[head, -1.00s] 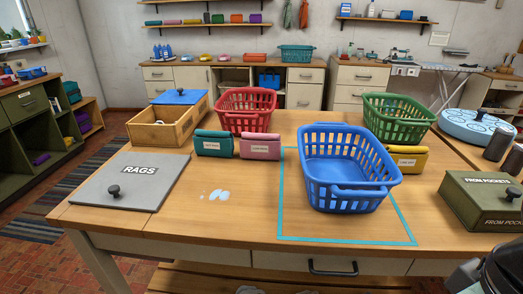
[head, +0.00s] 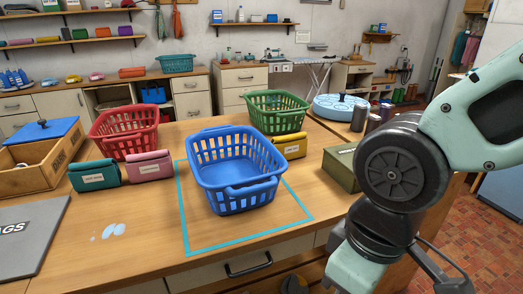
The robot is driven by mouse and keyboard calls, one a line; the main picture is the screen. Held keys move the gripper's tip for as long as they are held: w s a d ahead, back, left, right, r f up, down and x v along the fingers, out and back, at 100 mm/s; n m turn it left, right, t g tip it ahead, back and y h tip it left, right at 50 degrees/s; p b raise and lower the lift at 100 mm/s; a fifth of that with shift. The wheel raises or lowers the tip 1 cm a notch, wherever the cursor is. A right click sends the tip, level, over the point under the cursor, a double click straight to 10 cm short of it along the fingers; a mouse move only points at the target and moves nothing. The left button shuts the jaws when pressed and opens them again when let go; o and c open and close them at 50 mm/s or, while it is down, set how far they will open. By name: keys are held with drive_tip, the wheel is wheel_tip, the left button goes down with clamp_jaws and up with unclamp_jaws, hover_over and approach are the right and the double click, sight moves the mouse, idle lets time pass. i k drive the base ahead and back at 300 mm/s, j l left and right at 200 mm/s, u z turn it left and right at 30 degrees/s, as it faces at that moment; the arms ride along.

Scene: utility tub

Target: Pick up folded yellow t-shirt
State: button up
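A folded yellow cloth bundle (head: 289,147) with a white label lies on the wooden table, right behind the blue basket. The blue basket hides its left part. I take it for the folded yellow t-shirt; its exact shape is hard to tell. My arm fills the right side of the head view, in front of the table's right end, and its lower links run out of the bottom edge. My gripper does not show clearly in this view.
The blue basket (head: 236,172) stands inside a teal taped outline (head: 262,234). A green basket (head: 277,112), red basket (head: 124,130), teal bundle (head: 94,176) and pink bundle (head: 150,166) surround it. An olive box (head: 343,168) is partly behind my arm.

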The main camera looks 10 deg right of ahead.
sight(293, 146)
drive_tip(key=i+l+u, duration=0.15)
drive_tip(key=i, duration=0.3)
drive_tip(key=i+l+u, duration=0.2)
drive_tip(key=i, duration=0.25)
drive_tip(key=i+l+u, duration=0.15)
drive_tip(key=i, duration=0.25)
